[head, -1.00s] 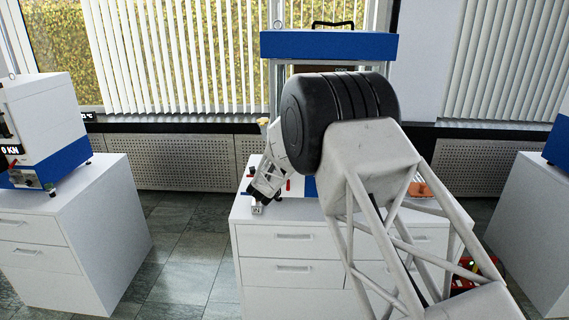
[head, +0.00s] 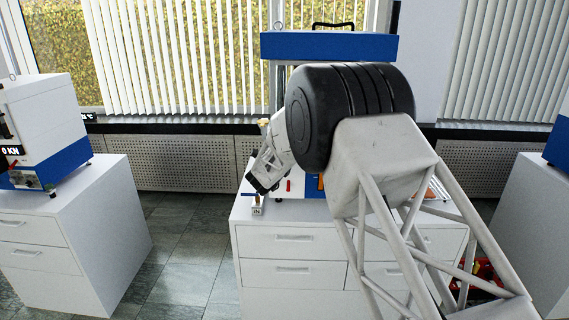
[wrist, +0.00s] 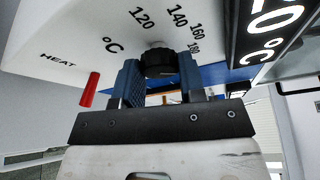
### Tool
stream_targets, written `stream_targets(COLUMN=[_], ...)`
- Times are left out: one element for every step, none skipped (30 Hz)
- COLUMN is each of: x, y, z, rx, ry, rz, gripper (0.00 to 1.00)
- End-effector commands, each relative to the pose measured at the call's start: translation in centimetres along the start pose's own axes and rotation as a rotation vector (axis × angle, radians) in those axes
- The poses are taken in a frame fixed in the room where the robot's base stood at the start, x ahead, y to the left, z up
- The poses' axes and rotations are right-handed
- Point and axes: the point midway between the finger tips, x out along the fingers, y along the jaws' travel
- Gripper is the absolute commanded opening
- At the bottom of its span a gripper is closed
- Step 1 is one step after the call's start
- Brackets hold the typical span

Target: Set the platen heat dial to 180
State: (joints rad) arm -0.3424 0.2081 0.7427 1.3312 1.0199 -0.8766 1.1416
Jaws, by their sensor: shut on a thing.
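In the wrist view, the black platen heat dial (wrist: 158,62) sits on the white panel, with marks 120, 140, 160 and 180 around it. HEAT and °C are printed to its left. My gripper (wrist: 160,72) has one blue finger on each side of the dial and is shut on it. I cannot make out where the dial points. In the head view, my gripper (head: 262,174) is at the left front of the middle press (head: 328,46); my own arm hides most of the press and the dial.
A red lever (wrist: 90,90) sticks out left of the fingers. A dark display (wrist: 270,30), partly cut off, reads a number ending in 0 °C. The press stands on a white cabinet (head: 292,255). Another press (head: 40,130) stands at left, with clear floor between the cabinets.

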Motion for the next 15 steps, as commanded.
stream_targets(x=[0.02, 0.02, 0.02, 0.02, 0.02, 0.02, 0.02, 0.02, 0.02, 0.02, 0.02, 0.02, 0.02, 0.01, 0.01], y=[-0.03, -0.03, -0.02, -0.02, -0.02, -0.02, -0.02, -0.02, -0.02, -0.02, -0.02, -0.01, -0.01, -0.01, -0.01], z=[-0.01, -0.01, -0.02, -0.02, -0.01, -0.02, -0.02, -0.01, -0.02, -0.02, -0.02, -0.02, -0.02, -0.01, -0.01], rx=[0.001, 0.002, 0.002, 0.002, 0.002, 0.001, 0.001, 0.001, 0.001, 0.001, 0.001, 0.001, 0.001, 0.001, 0.000], ry=[0.000, 0.000, 0.000, 0.000, 0.000, 0.000, 0.000, 0.000, 0.000, 0.000, 0.000, 0.000, 0.000, 0.000, 0.000], rz=[0.001, 0.001, 0.001, 0.001, 0.001, 0.001, 0.001, 0.000, 0.000, 0.000, 0.000, 0.000, 0.000, 0.000, 0.000], gripper=[0.14, 0.14, 0.14, 0.14, 0.14, 0.14, 0.14, 0.14, 0.14, 0.39, 0.43, 0.50, 0.54, 0.59, 0.63])
